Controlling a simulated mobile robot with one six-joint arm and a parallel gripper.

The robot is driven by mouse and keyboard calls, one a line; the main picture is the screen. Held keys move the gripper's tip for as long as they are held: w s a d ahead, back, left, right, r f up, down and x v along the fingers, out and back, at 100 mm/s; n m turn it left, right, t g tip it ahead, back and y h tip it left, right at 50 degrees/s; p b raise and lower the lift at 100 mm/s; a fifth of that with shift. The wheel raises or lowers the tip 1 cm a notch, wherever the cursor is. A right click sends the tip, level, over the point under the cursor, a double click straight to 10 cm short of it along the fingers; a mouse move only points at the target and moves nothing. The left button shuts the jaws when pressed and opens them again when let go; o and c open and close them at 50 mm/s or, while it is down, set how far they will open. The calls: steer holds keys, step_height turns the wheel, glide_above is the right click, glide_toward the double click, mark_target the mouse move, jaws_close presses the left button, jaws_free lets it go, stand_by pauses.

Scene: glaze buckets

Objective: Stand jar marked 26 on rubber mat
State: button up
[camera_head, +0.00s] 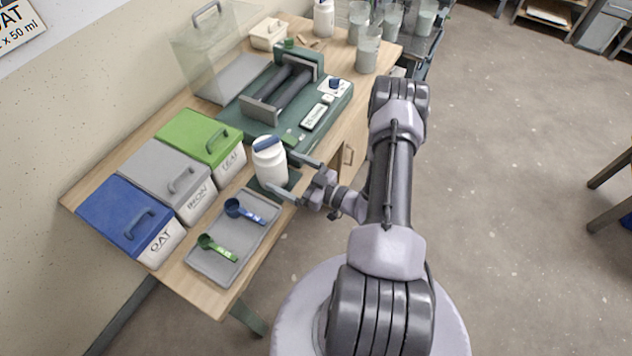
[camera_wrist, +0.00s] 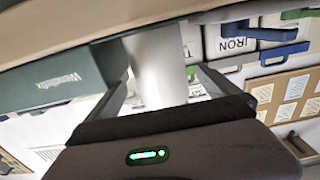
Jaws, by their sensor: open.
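A white jar (camera_head: 269,166) with a blue lid stands upright on a small dark green mat (camera_head: 257,187) near the table's front edge. No number on the jar is readable in these views. My gripper (camera_head: 281,173) is open, with one finger on each side of the jar. In the wrist view the white jar (camera_wrist: 160,70) rises between my two spread fingers, with gaps showing beside it. Much of the mat is hidden by the jar and my gripper.
A grey tray (camera_head: 218,272) with a blue and a green scoop lies close by. Blue, grey and green lidded bins (camera_head: 205,137) line the wall. A green roller machine (camera_head: 338,100) stands behind the jar. Another white jar (camera_head: 323,20) and several glass containers (camera_head: 369,50) stand at the far end.

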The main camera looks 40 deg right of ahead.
steer(key=p+v, duration=0.2)
steer(key=v, duration=1.1)
steer(key=w+a+r+n+g+y+b, duration=0.1)
steer(key=w+a+r+n+g+y, duration=0.15)
steer(key=a+r+n+g, duration=0.6)
steer(key=w+a+r+n+g+y+b, duration=0.1)
steer(key=r+n+y, duration=0.3)
steer(key=n, duration=0.9)
steer(key=s+a+r+m+h, duration=0.3)
steer(key=a+r+m, duration=0.2)
steer(key=m, duration=0.5)
steer(key=s+a+r+m+g+h+b, duration=0.1)
steer(key=s+a+r+m+h, duration=0.2)
steer(key=r+m, duration=0.3)
steer(key=s+a+r+m+h+b, duration=0.1)
steer(key=s+a+r+m+h, duration=0.3)
steer(key=m, duration=0.9)
step_height(320, 180, up, 2)
steer(key=a, duration=0.2)
steer(key=shift+a+m+g+h, duration=0.3)
steer(key=shift+m+g+h, duration=0.05)
steer(key=shift+r, duration=0.1)
steer(key=shift+c, duration=0.4)
